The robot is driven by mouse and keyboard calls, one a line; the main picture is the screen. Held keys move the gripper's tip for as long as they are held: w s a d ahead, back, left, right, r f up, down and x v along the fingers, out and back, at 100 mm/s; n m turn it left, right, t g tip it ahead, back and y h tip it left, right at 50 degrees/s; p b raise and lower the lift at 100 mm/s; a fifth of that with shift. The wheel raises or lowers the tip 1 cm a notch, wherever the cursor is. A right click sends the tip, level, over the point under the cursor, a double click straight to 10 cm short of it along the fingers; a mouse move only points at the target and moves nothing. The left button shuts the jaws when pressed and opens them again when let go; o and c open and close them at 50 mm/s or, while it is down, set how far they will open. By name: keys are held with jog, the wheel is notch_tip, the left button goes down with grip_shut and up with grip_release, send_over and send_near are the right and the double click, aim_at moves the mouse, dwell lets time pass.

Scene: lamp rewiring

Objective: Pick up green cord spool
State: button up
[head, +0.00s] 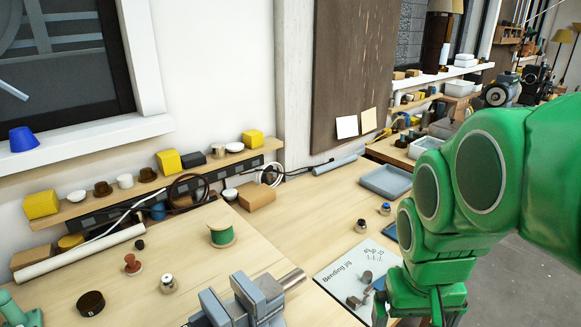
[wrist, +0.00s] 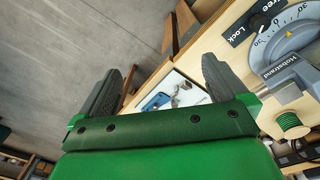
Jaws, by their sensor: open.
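The green cord spool (head: 221,236) stands upright on the wooden workbench (head: 190,255) in the head view, left of centre, with green cord wound between light wooden ends. A green ribbed spool (wrist: 289,121), which looks like the same one, shows at the right edge of the wrist view, beyond the vise. My gripper (wrist: 162,65) is open and empty, its two dark fingers spread apart. It is to the right of the spool and well away from it. In the head view my green arm fills the right side and the fingertips cannot be made out.
A grey-blue vise (head: 243,302) stands at the bench's front, near the spool. The Bending jig board (head: 345,277) lies right of it. A small jar (head: 168,284), a dark round tin (head: 90,303) and a reddish knob (head: 132,264) stand left of the spool. A shelf (head: 110,197) runs behind.

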jog(key=w+a+n+t, duration=0.1)
jog(key=w+a+t, duration=0.1)
jog(key=w, duration=0.6)
jog(key=w+a+n+t, duration=0.1)
jog(key=w+a+t, duration=0.15)
jog(key=w, duration=0.65)
jog(key=n+t+y, duration=0.6)
jog(key=n+y, duration=0.1)
jog(key=y, duration=0.4)
send_over(222, 221)
jog(key=s+d, duration=0.2)
jog(key=s, duration=0.1)
jog(key=shift+g, duration=0.25)
jog(key=f, duration=1.1)
jog(key=shift+w+d+f, duration=0.15)
jog(key=shift+w+d, duration=0.1)
jog(key=shift+f, duration=0.25)
jog(key=shift+x, duration=2.45)
